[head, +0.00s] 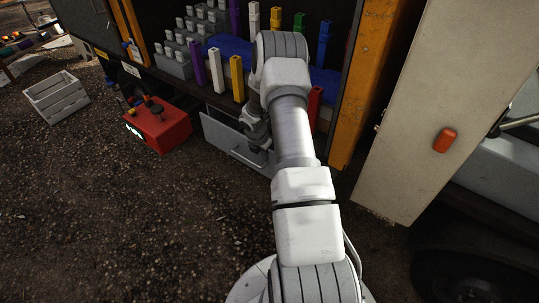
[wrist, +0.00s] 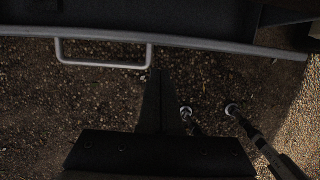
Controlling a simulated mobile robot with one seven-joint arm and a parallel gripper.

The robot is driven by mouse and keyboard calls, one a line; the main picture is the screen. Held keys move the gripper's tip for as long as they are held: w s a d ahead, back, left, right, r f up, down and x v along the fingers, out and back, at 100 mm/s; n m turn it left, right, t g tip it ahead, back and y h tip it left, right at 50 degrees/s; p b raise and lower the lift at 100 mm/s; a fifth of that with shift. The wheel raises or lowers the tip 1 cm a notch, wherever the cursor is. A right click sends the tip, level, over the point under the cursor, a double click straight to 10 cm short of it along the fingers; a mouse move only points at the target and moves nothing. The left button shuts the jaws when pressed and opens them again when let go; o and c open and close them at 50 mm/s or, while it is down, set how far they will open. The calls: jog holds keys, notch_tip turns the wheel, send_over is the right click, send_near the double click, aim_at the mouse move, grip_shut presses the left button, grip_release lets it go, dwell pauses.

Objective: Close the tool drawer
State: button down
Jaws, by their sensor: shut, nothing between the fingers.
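The grey tool drawer (head: 222,137) hangs below the truck bed and sticks out from under it, open. Its front has a bar handle (head: 248,160). In the wrist view the drawer's pale front rim (wrist: 215,44) crosses the top, with the dark inside beyond it. The U-shaped handle (wrist: 104,64) is at upper left. My gripper (wrist: 160,75) is shut and empty, its tips just outside the drawer front, right of the handle; I cannot tell whether they touch it. In the head view my arm covers the drawer's right part and the fingertips cannot be made out.
A white crate (head: 56,97) lies farther left. Coloured upright blocks stand on the truck bed above. An orange post (head: 352,100) and a pale door panel (head: 412,120) are at right. Gravel in front is clear.

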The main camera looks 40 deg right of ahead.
jog(key=shift+s+a+r+h, duration=0.65)
jog(key=shift+a+r, duration=2.15)
jog(key=shift+r, duration=1.85)
jog(key=w+d+f+b, duration=0.1)
jog(key=w+d+f, duration=0.1)
jog(key=d+f, duration=0.5)
jog(key=shift+w+d+f+t, duration=0.15)
jog(key=shift+w+f+t, duration=0.15)
jog(key=shift+f, duration=0.75)
